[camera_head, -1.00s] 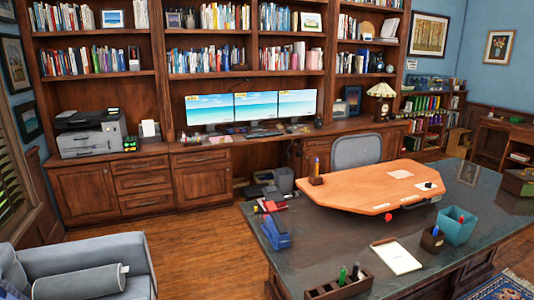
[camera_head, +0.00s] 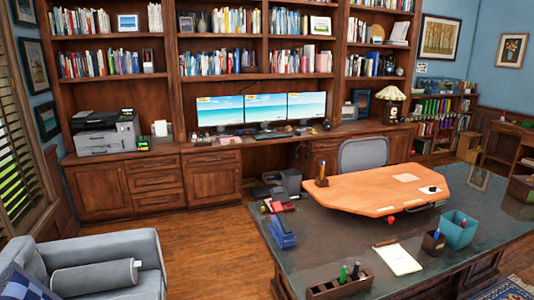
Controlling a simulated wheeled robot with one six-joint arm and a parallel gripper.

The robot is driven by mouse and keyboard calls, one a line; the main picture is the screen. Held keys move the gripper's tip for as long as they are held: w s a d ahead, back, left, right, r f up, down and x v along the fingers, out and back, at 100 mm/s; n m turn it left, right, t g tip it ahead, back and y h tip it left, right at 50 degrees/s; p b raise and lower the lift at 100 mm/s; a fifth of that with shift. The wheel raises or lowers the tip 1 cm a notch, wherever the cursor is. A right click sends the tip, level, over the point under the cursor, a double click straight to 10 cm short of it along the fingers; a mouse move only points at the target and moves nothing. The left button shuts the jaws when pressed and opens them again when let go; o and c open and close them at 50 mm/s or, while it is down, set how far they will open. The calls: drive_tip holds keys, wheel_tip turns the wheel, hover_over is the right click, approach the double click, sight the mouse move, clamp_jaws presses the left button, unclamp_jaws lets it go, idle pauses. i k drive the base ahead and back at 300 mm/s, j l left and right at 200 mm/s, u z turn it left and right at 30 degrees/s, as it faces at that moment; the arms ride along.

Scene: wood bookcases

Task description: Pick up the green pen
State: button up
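A green pen (camera_head: 343,273) stands upright in a dark wooden desk organizer (camera_head: 322,289) at the near edge of the dark-topped desk. A second, darker pen (camera_head: 356,269) stands beside it in the same organizer. The lower parts of both pens are hidden inside the organizer. My gripper is not in view.
A white notepad (camera_head: 399,259), a small dark pen cup (camera_head: 433,242) and a teal bin (camera_head: 459,230) stand right of the organizer on the desk (camera_head: 330,240). A blue stapler-like object (camera_head: 282,233) is at the left edge. Wood floor (camera_head: 205,240) is open between sofa (camera_head: 145,252) and desk.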

sight(344, 269)
drive_tip(key=l, duration=0.5)
drive_tip(key=z, duration=0.1)
drive_tip(key=i+l+u, duration=0.35)
drive_tip(key=i+l, duration=0.15)
drive_tip(key=i+l+u, duration=0.4)
drive_tip(key=i+l, duration=0.15)
